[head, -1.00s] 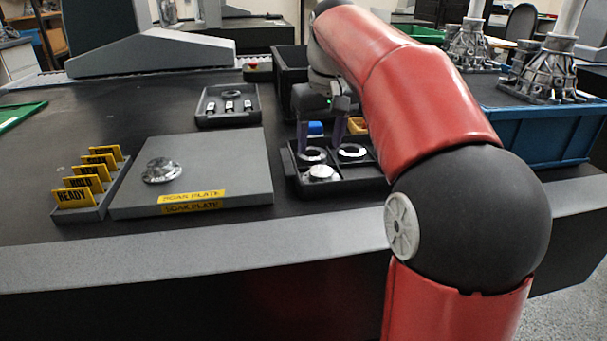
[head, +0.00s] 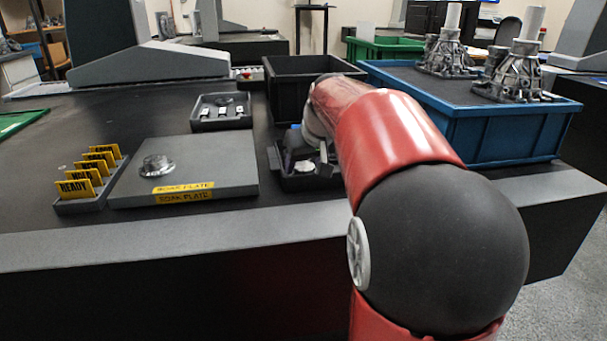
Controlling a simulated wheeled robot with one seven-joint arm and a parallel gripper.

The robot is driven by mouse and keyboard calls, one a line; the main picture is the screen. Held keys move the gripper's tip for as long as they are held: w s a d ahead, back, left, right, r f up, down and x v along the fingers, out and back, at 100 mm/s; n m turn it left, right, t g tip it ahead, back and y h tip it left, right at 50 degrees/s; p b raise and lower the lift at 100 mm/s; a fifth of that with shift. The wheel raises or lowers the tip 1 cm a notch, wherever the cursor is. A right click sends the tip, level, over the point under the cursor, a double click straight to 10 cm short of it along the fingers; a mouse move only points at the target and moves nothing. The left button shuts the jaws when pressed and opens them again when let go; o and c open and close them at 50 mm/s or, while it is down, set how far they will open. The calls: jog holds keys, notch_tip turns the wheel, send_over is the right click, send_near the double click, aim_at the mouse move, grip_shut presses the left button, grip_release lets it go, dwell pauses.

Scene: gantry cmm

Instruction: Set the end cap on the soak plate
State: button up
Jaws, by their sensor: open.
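The soak plate (head: 215,160) is a flat grey slab with yellow labels on its front edge. A silver, round flanged part (head: 156,165) lies on it, left of centre. To its right, a dark compartment tray (head: 310,183) holds a pale silver round part (head: 304,167), partly hidden; I cannot tell whether either part is the end cap. My gripper (head: 303,161) is low over this tray, mostly hidden behind my arm. It is open, and its fingertips are hard to make out; I cannot tell whether it touches a part.
A rack of yellow cards (head: 88,185) stands left of the plate. A small grey tray (head: 221,122) with parts is behind it. A black bin (head: 312,75) and a blue bin (head: 500,135) with castings on top stand behind and right of my arm.

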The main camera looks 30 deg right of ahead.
jog(key=shift+w+f, duration=0.1)
jog(key=shift+f, duration=0.05)
jog(key=c, duration=1)
